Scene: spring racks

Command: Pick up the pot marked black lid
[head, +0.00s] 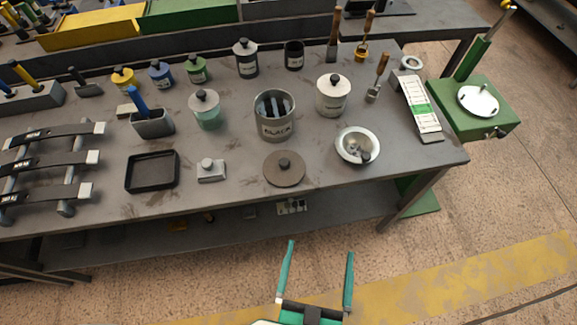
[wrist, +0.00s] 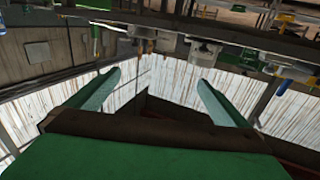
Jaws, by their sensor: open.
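The grey pot marked BLACK (head: 275,126) stands upright and open-topped in the middle of the workbench, with dark objects inside it. A flat round brown-grey lid with a dark knob (head: 284,168) lies on the bench just in front of this pot, apart from it. My gripper (head: 320,250) is open and empty. It is in front of the bench, over the floor, below and right of the lid in the head view. In the wrist view my gripper (wrist: 160,76) has its two green fingers spread with nothing between them. I cannot make out the pot or lid there.
Near the lid are a small grey block with a knob (head: 211,170), a white bowl (head: 357,147) and a white lidded pot (head: 332,96). A black tray (head: 152,171) lies farther left. The workbench (head: 240,193) has a lower shelf. Floor before it is clear.

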